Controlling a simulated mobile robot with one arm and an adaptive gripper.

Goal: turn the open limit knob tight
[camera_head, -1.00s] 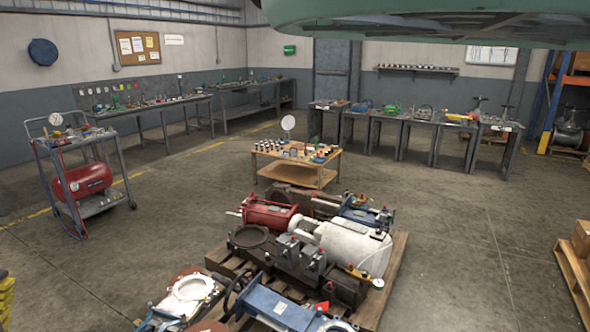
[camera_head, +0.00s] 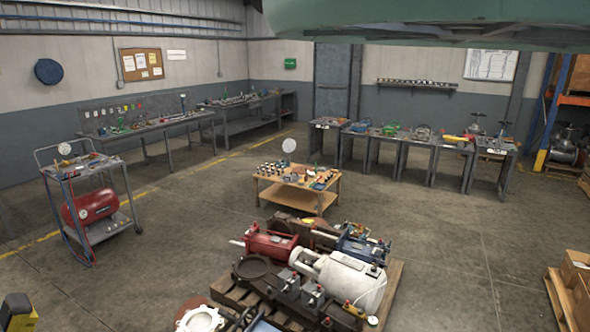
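No open limit knob can be made out from this distance. A wooden pallet (camera_head: 393,285) in the lower middle bears heavy valve and actuator parts. Among them are a red cylinder actuator (camera_head: 268,243), a white tank-like cylinder (camera_head: 352,280), a blue actuator (camera_head: 362,245) and a dark cast body (camera_head: 290,290). Small red caps show on some of these parts, too small to identify. My gripper is not in view.
A low wooden table (camera_head: 297,196) with small parts stands behind the pallet. A cart with a red tank (camera_head: 92,207) stands at left, workbenches (camera_head: 145,124) line the walls, and boxes (camera_head: 575,270) are at right. Floor right of the pallet is clear.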

